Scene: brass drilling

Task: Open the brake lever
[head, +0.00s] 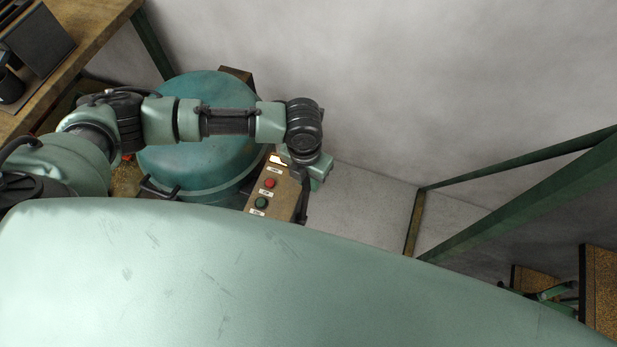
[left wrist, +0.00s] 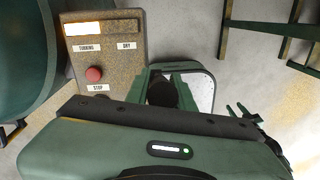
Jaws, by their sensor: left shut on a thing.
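A speckled brown control box (head: 281,194) with a red and a green button stands at the front right of a teal drum. It also shows in the left wrist view (left wrist: 106,60), with a red stop button and a white display. A dark lever (head: 303,208), which looks like the brake lever, sits at the box's right side, mostly hidden by my arm. My left gripper (head: 308,180) is right beside the box. In the left wrist view its green fingers are closed around a dark grip (left wrist: 163,92). My right gripper does not show.
The teal round drum (head: 190,160) stands left of the box, under my left arm. A wooden workbench (head: 90,40) is at the upper left. A green metal frame (head: 530,195) slants at the right. The floor (head: 370,200) right of the box is bare.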

